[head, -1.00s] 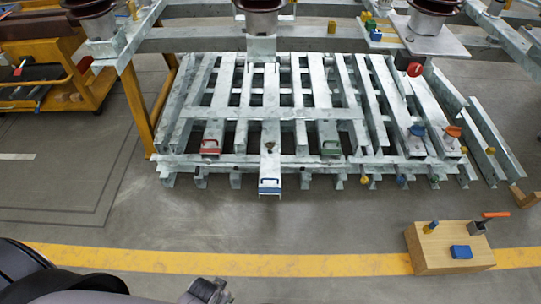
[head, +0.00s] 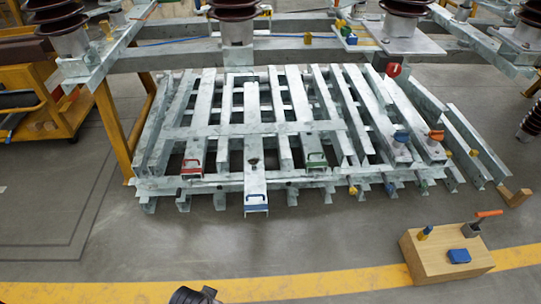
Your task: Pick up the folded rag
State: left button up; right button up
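Only the tip of my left gripper (head: 195,295) shows at the bottom edge, left of centre. It is far to the left of the blue item and apart from it. Its fingers are cut off by the frame, so its opening cannot be told. My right gripper is not in view.
A galvanised steel frame (head: 262,128) with red, green and blue handles fills the middle. A yellow line (head: 330,281) crosses the clear floor. A yellow cart (head: 55,115) stands at left.

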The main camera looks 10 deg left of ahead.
aim_at(455, 256)
jog(key=k+z, duration=0.1)
jog(key=z, duration=1.4)
jog(key=i+z, duration=0.2)
jog(key=i, duration=0.85)
